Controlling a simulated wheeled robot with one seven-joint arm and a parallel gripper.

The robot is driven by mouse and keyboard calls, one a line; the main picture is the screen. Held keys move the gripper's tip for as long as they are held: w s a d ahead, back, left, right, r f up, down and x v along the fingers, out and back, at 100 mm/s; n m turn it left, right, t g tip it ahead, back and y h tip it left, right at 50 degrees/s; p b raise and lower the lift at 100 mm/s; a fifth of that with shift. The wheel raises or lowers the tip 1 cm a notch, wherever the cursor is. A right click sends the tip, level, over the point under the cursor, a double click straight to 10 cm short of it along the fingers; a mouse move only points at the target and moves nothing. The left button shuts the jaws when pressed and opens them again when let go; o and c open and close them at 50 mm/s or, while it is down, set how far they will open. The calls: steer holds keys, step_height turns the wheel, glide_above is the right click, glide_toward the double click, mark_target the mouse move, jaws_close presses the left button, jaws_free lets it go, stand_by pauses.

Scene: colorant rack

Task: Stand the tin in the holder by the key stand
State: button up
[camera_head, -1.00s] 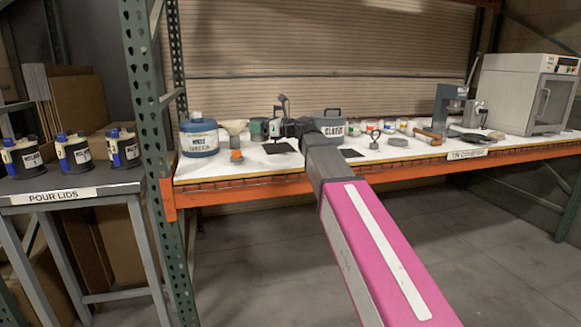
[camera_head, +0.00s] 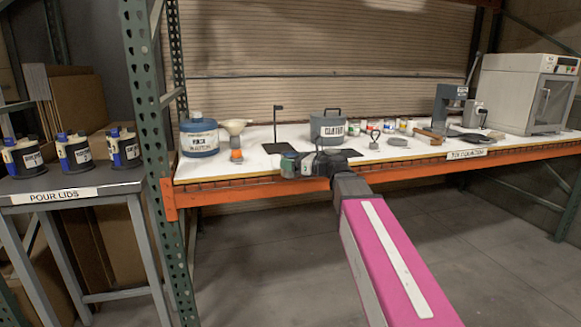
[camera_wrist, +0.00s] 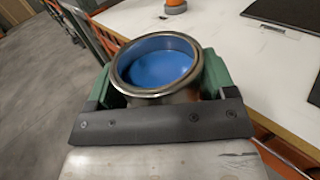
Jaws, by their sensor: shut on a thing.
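My gripper (camera_head: 290,165) is at the front edge of the long table, left of its middle. In the wrist view its green fingers (camera_wrist: 160,85) are shut on an open round tin (camera_wrist: 122,73) with a metal rim and blue inside. The tin looks roughly upright and is mostly hidden in the head view. A thin dark post with a short top arm (camera_head: 276,122) stands on a black mat (camera_head: 273,148) behind the gripper; it may be the key stand. I cannot make out a holder for certain.
A grey lidded pot (camera_head: 328,131) stands behind and right of the gripper. A ring-handled tool (camera_head: 375,140) and small jars are to the right. An upright (camera_head: 150,130) bounds the left end.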

steer(key=s+d+f+m+t, duration=0.1)
steer(key=s+d+f, duration=0.3)
steer(key=d+f, duration=0.5)
steer(key=s+d+f+t+h, duration=0.1)
steer(key=s+d+f, duration=0.4)
steer(key=d+f, duration=0.4)
steer(key=shift+d+f+m, duration=0.35)
steer(key=shift+f+m, duration=0.05)
steer(key=shift+f, duration=0.25)
